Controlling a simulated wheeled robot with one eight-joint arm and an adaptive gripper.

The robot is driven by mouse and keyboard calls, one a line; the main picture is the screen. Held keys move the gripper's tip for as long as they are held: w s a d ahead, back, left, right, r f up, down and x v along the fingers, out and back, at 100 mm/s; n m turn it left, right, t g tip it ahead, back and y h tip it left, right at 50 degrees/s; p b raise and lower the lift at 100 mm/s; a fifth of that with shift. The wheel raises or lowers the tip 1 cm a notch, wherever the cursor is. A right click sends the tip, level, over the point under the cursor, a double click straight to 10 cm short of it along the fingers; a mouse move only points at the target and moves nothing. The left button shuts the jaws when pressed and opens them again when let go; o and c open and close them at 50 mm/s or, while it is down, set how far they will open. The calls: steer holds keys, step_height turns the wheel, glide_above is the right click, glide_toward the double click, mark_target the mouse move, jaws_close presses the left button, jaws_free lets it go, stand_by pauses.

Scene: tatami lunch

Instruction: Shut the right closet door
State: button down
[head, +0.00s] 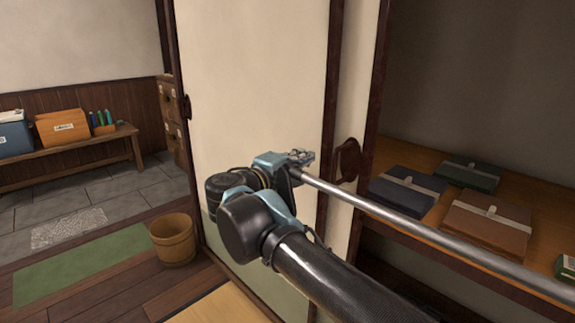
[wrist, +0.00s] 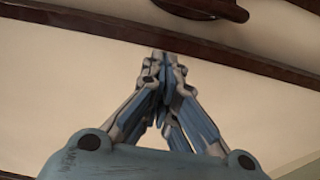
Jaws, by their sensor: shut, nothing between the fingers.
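The closet has sliding cream panels in dark wood frames. The front panel (head: 255,70) fills the middle of the head view. Behind its right edge shows a narrow strip of a second panel (head: 357,60), seemingly the right door, with a dark pull (head: 348,160). To its right the closet stands open. My gripper (head: 303,157) is just left of the front panel's right frame post, left of the pull; I cannot tell if it touches the panel. In the wrist view my gripper (wrist: 160,60) is shut and empty, pointing toward the dark frame post (wrist: 190,50), with the pull (wrist: 200,8) beyond.
Inside the closet, a wooden shelf (head: 428,222) holds several flat tied folders (head: 487,222). At left are a wooden bucket (head: 172,240), a green mat (head: 82,268) and a bench (head: 75,146) with boxes. My arm crosses the front of the closet opening.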

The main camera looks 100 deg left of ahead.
steer(key=x, duration=0.3)
steer(key=shift+w+a, duration=0.1)
steer(key=shift+w, duration=0.05)
steer(key=shift+w+d, duration=1.3)
steer(key=shift+d, duration=0.25)
steer(key=shift+w, duration=0.1)
